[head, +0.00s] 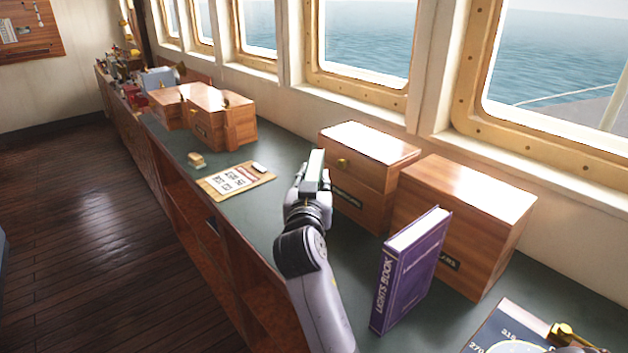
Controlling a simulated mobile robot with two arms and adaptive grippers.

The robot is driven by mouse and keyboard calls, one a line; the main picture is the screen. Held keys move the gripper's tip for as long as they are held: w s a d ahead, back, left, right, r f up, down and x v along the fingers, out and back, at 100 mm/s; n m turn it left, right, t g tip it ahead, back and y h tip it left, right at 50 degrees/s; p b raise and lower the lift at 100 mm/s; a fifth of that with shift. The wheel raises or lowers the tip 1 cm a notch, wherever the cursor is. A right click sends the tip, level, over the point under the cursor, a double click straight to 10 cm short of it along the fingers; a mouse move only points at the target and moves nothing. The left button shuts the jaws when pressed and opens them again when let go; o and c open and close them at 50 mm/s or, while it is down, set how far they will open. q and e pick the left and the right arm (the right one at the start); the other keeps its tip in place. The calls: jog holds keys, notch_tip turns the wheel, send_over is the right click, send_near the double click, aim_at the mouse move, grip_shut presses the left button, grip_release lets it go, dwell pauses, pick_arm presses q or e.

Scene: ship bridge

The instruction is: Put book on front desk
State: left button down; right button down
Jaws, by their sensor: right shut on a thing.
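A purple book (412,271) with "LIGHTS BOOK" on its spine stands upright on the green-topped desk (272,211) that runs under the windows. My right gripper (314,168) is over the desk, beyond and to the left of this book and apart from it. It is shut on a narrow grey-green thing with a pale top, seen nearly end-on; I cannot tell what it is. My left gripper is not in view.
Two wooden boxes (368,155) (470,205) stand behind the gripper and book. A clipboard (236,181) lies left of the gripper. More boxes (218,117) are farther along. A chart with brass instrument (566,336) is at lower right. Open floor (90,215) lies left.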

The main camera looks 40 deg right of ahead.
jog(key=shift+f, duration=0.1)
jog(key=c, duration=1.3)
grip_release()
jog(key=shift+f, duration=0.1)
